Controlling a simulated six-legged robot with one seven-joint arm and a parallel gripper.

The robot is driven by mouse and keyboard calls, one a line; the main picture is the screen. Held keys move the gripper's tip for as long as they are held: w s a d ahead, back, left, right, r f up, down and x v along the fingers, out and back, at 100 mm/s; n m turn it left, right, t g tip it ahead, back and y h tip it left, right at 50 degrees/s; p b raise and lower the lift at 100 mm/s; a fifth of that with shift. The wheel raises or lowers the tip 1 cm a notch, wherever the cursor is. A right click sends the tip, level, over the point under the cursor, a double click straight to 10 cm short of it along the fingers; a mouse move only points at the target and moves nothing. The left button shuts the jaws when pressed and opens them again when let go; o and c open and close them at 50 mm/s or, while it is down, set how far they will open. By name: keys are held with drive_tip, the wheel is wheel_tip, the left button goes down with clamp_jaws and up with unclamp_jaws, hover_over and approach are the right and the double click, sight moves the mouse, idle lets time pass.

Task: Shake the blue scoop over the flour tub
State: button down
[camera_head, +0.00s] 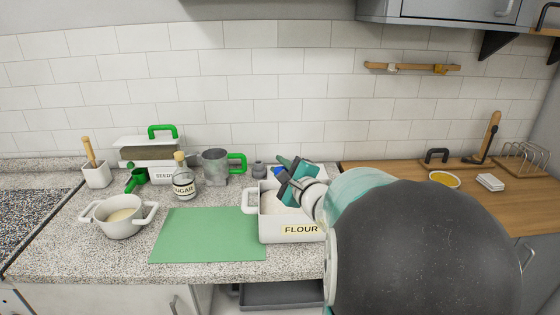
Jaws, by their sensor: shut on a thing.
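The flour tub (269,230) is a white box labelled FLOUR, with a side handle and pale flour inside, on the speckled counter. My gripper (284,172) is over the back part of the tub and is shut on the blue scoop (277,170). Only a small blue part of the scoop shows beside the jaws. My gripper and arm hide the rest of it and the tub's right side. I cannot tell how the scoop is tilted or whether it holds flour.
A green mat (205,235) lies left of the tub. A wooden counter (390,178) is at right.

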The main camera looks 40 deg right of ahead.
drive_tip(key=shift+w+f, duration=0.2)
drive_tip(key=shift+f, duration=0.05)
drive_tip(key=shift+s, duration=0.15)
